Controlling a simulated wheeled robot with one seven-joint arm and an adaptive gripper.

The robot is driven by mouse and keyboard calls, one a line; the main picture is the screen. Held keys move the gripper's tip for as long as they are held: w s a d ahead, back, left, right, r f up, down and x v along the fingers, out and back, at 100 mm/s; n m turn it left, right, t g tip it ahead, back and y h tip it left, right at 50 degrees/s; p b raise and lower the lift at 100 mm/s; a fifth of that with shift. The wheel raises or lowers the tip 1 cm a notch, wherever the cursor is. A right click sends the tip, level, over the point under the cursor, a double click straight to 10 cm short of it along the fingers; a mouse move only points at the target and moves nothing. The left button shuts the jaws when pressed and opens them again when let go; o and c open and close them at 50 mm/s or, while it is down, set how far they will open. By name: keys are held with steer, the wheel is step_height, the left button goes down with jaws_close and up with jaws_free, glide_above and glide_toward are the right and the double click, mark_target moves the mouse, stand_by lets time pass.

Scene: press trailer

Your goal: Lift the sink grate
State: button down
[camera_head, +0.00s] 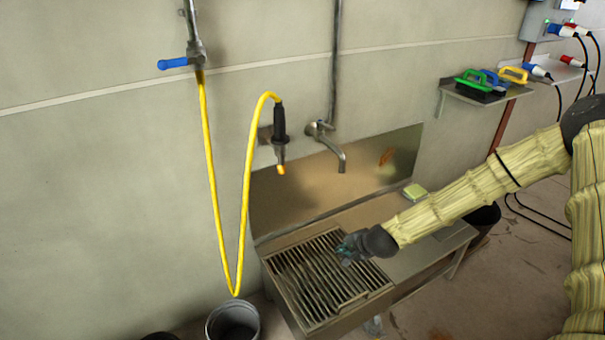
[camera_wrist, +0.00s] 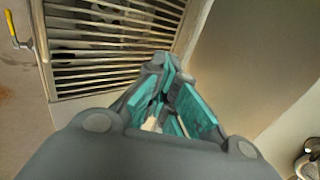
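The sink grate (camera_head: 318,276) is a dark slatted metal panel lying in the left part of the steel sink unit (camera_head: 425,257). In the wrist view the grate (camera_wrist: 110,50) fills the upper left, its light bars running across inside a metal frame. My gripper (camera_head: 345,248) is over the grate's right edge in the head view; I cannot tell the height between them. In the wrist view my gripper (camera_wrist: 165,78) has teal pads with a gap between them and holds nothing I can make out.
A tap (camera_head: 330,145) and a yellow hose (camera_head: 242,220) hang at the wall behind. A yellow-green sponge (camera_head: 414,191) lies at the back of the counter. A bucket (camera_head: 232,318) stands left of the sink. A shelf (camera_head: 500,92) with colored-handled tools is further right.

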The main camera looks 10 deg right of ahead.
steer(key=w+a+r+p, duration=0.3)
steer(key=w+r, duration=0.1)
steer(key=w, duration=0.4)
steer(key=w+a+r+p, duration=0.3)
steer(key=w, duration=0.5)
steer(key=w+a+r+p, duration=0.3)
steer(key=w+r, duration=0.1)
steer(key=w, duration=0.5)
steer(key=shift+r, duration=0.3)
stand_by(1.4)
steer(key=shift+w+a, duration=0.1)
steer(key=shift+w, duration=0.05)
stand_by(0.3)
steer(key=c, duration=1.4)
jaws_free()
steer(key=shift+o, duration=0.2)
steer(key=shift+p, duration=0.3)
